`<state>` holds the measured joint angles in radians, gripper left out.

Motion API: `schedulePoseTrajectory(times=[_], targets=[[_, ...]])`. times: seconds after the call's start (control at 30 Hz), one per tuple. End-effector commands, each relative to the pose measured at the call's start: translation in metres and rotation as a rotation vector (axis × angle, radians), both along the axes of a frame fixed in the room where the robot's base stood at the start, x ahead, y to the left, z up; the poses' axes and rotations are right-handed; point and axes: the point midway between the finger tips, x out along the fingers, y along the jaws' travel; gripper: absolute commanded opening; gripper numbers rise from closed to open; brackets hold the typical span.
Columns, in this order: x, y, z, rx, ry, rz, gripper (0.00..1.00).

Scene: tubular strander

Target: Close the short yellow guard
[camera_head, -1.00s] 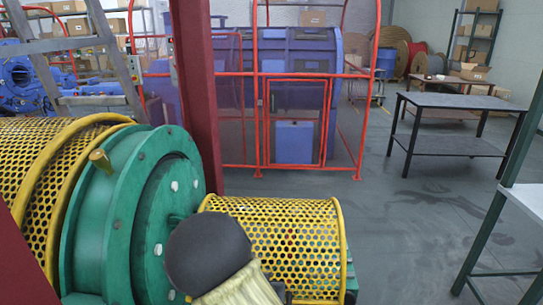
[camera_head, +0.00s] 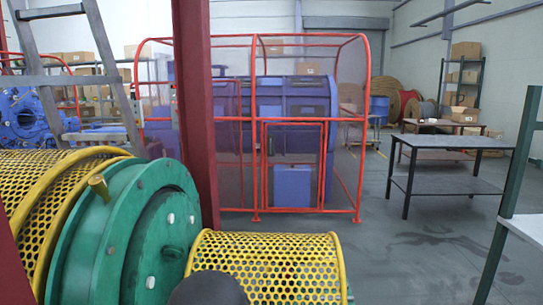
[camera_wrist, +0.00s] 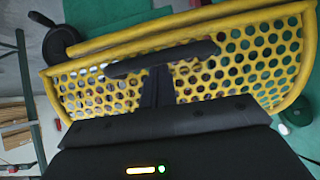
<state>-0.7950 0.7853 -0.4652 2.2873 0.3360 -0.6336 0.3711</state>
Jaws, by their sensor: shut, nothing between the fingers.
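The short yellow guard (camera_head: 268,262) is a curved perforated cover with a yellow tube rim. In the head view it sits at the bottom, right of the green flanged drum (camera_head: 150,235), and its lower part is out of frame. The wrist view shows its mesh (camera_wrist: 215,72) and rim close up, spanning most of the picture. My gripper (camera_wrist: 160,62) is shut and empty, in front of the mesh near the guard. I cannot tell whether it touches. In the head view only a dark round part of my arm shows at the bottom edge; the gripper is hidden there.
A longer yellow perforated guard (camera_head: 55,190) lies left of the green drum. A dark red post (camera_head: 196,120) stands behind the drum. A red-framed cage (camera_head: 290,125) is behind. A dark table (camera_head: 448,142) stands at right, with open grey floor (camera_head: 405,240) around it.

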Motion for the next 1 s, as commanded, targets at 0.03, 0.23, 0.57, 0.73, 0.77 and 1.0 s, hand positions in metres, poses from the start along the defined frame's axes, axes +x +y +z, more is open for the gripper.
schedulePoseTrajectory(times=[0.03,0.23,0.57,0.73,0.77,1.0], targets=[[-0.016,-0.001,-0.03,-0.018,0.076,0.001,0.0],[-0.015,-0.002,-0.024,-0.017,0.071,-0.001,0.0],[-0.009,-0.007,0.034,-0.002,0.012,-0.006,0.0],[-0.029,-0.004,0.039,0.001,-0.004,-0.005,0.0],[-0.035,-0.004,0.039,0.001,-0.005,-0.005,0.0],[-0.081,0.003,0.033,0.002,-0.009,-0.005,0.0]])
